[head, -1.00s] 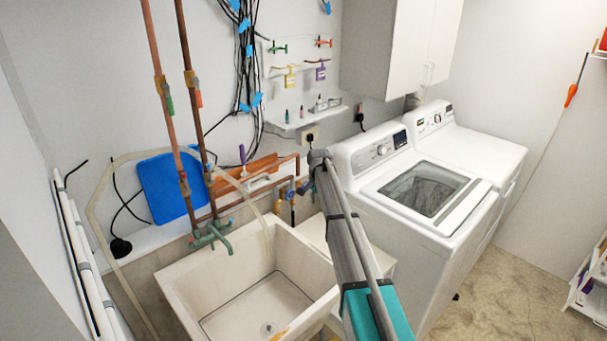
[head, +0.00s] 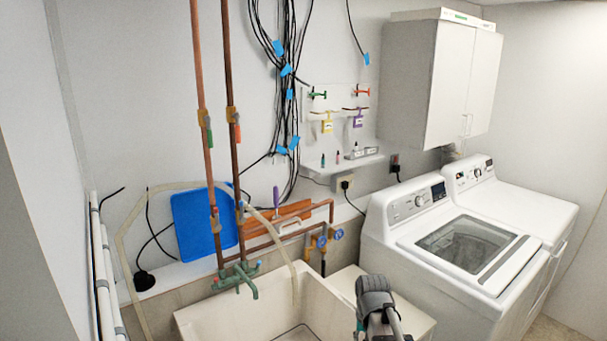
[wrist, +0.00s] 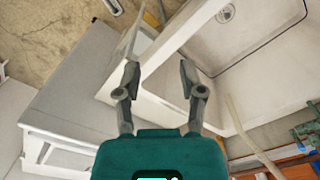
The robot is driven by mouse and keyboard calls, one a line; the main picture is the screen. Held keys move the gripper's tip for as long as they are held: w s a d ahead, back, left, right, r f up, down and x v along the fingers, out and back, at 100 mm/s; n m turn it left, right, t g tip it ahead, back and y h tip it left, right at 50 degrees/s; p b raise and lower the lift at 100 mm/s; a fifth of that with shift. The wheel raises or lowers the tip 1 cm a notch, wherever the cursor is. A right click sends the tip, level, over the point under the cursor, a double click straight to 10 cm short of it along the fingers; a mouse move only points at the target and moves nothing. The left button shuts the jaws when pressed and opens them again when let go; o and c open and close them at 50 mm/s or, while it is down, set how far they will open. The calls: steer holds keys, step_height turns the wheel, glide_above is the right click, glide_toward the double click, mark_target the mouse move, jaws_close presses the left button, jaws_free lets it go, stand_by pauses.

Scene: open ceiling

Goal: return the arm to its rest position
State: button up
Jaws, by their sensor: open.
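My gripper (wrist: 158,80) shows in the wrist view with its two fingers spread apart and nothing between them. It hangs over the near corner of the white utility sink (wrist: 265,75), above the rim as seen in the picture; I cannot tell the height. In the head view, a grey part of my arm shows low in the picture, in front of the white stand beside the sink (head: 190,325). My gripper's fingers cannot be made out in the head view.
The top-load washer (head: 400,262) and a second white machine (head: 535,210) stand to the right. Copper pipes and a green faucet (head: 240,277) rise behind the sink. A wall cabinet (head: 425,90) hangs above the machines. Bare floor (wrist: 55,35) shows in the wrist view.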

steer(key=s+f+n+b, duration=0.1)
steer(key=s+f+n, duration=0.1)
steer(key=s, duration=0.6)
steer(key=shift+s, duration=0.2)
stand_by(0.8)
